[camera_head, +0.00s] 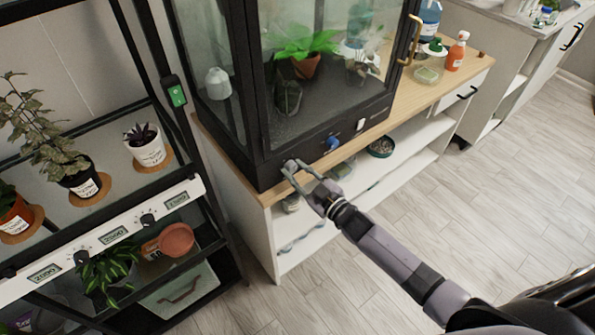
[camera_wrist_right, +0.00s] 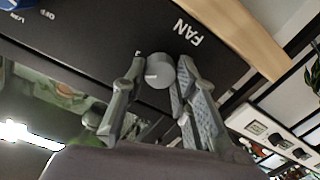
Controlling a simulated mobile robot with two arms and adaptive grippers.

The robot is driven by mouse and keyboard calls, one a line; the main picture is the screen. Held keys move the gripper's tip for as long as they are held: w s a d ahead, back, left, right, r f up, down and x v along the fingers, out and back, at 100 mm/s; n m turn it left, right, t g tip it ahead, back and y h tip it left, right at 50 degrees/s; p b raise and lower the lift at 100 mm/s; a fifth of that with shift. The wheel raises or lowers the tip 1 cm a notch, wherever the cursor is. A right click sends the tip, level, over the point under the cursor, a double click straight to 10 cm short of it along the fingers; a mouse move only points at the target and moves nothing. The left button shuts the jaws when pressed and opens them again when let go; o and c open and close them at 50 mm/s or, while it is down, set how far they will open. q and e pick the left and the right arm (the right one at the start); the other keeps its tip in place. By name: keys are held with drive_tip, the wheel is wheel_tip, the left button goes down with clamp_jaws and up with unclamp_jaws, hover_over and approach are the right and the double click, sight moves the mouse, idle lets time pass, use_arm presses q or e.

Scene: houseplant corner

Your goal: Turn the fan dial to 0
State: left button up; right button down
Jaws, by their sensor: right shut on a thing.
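The fan dial (camera_wrist_right: 159,72) is a round grey knob on the black front base panel of the glass cabinet (camera_head: 270,160). The word FAN is printed beside it in the right wrist view. My right gripper (camera_wrist_right: 158,80) has its fingers on either side of the dial and is shut on it. In the head view the right gripper (camera_head: 293,170) reaches the left end of the panel, and its fingers mostly cover the dial. The dial's pointer setting is too small to read. My left gripper is not in view.
A blue knob (camera_head: 332,143) and a white switch (camera_head: 361,125) sit farther right on the panel. A plant rack (camera_head: 150,190) with a green switch (camera_head: 177,96) stands close on the left. Bottles stand on the wooden top at right. The floor (camera_head: 400,210) is clear.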

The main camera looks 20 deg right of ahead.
drive_tip(key=n, duration=0.3)
drive_tip(key=shift+n, duration=0.4)
drive_tip(key=n, duration=0.2)
drive_tip(key=shift+f+n, duration=0.1)
drive_tip(key=shift+n, duration=0.2)
drive_tip(key=n+b, duration=0.1)
drive_tip(key=n, duration=0.2)
drive_tip(key=shift+h, duration=0.3)
drive_tip(key=n+b, duration=0.1)
drive_tip(key=n, duration=0.3)
drive_tip(key=n+b, duration=0.2)
drive_tip(key=n, duration=0.2)
drive_tip(key=n+b, duration=0.1)
drive_tip(key=n, duration=0.2)
drive_tip(key=shift+a+n+h+b, duration=0.1)
drive_tip(key=shift+n+h+b, duration=0.2)
drive_tip(key=shift+n+b, duration=0.1)
drive_tip(key=n+b, duration=0.1)
drive_tip(key=n, duration=0.3)
drive_tip(key=shift+n+t+b, duration=0.3)
drive_tip(key=shift+n+b, duration=0.25)
drive_tip(key=shift+n, duration=1.15)
